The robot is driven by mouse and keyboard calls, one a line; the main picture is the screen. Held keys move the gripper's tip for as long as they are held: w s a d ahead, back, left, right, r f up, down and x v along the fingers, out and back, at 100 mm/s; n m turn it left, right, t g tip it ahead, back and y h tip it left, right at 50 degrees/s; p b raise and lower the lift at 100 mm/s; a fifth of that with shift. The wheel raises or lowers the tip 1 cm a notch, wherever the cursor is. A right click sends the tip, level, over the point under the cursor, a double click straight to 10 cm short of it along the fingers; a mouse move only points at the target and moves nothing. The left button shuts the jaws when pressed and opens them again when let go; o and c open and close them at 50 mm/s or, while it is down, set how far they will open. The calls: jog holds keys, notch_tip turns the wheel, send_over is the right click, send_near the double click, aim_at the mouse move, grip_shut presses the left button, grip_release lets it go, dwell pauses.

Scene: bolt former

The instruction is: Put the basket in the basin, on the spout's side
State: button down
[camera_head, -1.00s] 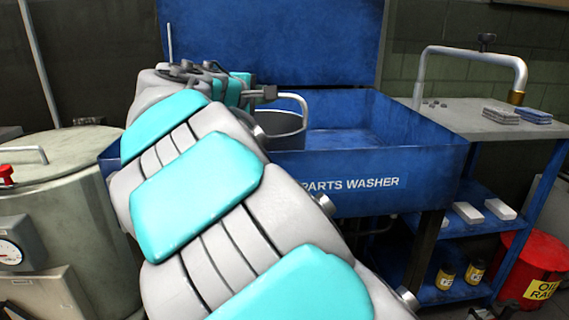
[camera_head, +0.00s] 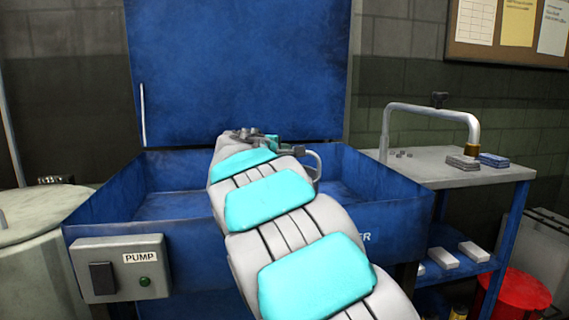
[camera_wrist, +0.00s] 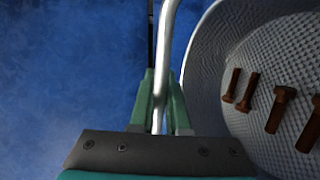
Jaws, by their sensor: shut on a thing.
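My gripper (camera_wrist: 162,96) is shut on the silver handle of the basket (camera_wrist: 207,62). The basket is a grey round container with a mesh bottom, on the right of the wrist view. Several rusty bolts (camera_wrist: 280,105) lie in it. I cannot tell whether the basket touches the floor. The silver spout (camera_head: 432,112) with a brass tip stands at the basin's right.
The raised blue lid (camera_head: 240,65) stands behind the basin. A pump switch box (camera_head: 125,268) is on the front left. A grey side table (camera_head: 440,172) with stacked pads adjoins the right. A drum (camera_head: 35,245) stands at left. The basin's left part is clear.

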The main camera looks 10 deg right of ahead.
jog(key=shift+f, duration=1.6)
jog(key=c, duration=0.9)
grip_release()
jog(key=b+v, duration=0.1)
jog(key=v, duration=1.1)
